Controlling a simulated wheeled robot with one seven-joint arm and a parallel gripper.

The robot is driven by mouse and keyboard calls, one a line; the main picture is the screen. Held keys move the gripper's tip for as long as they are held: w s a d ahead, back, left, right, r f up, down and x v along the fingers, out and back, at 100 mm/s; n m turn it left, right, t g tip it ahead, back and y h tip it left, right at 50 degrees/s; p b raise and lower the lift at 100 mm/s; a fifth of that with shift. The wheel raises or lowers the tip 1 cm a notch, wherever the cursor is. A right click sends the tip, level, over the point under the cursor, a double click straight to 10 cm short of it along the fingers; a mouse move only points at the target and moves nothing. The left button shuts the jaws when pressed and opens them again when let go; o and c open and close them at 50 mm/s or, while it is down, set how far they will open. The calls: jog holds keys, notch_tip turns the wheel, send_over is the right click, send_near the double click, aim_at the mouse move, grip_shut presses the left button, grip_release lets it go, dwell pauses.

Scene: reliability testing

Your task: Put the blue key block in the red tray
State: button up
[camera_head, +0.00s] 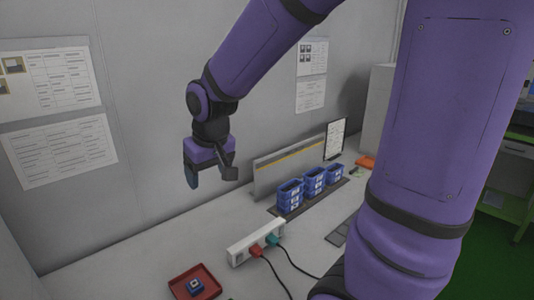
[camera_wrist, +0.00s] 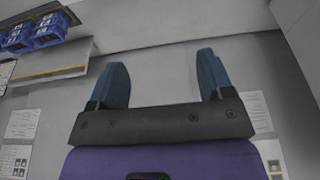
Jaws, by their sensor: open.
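A small blue block (camera_head: 195,286) with a pale marked top lies inside the red tray (camera_head: 178,279) at the bottom of the head view. The tray rests on the light table. My gripper (camera_head: 208,180) hangs high above the table near the wall, well above the tray and apart from it. In the wrist view its two blue fingers (camera_wrist: 162,82) stand wide apart with nothing between them. The tray and block are not in the wrist view.
A white power strip (camera_head: 243,249) with red and green plugs stands right of the tray, its cables running forward. Blue bins (camera_head: 290,196) stand in a row behind it, before a grey panel (camera_head: 270,176). An orange item (camera_head: 366,162) lies farther back. The table's left part is clear.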

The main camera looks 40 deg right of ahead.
jog(key=s+d+r+t, duration=0.1)
jog(key=s+r, duration=0.4)
jog(key=s, duration=0.3)
jog(key=s+d+r+t, duration=0.1)
jog(key=s+r, duration=0.3)
jog(key=s, duration=0.5)
jog(key=shift+r, duration=0.35)
jog(key=shift+w, duration=0.1)
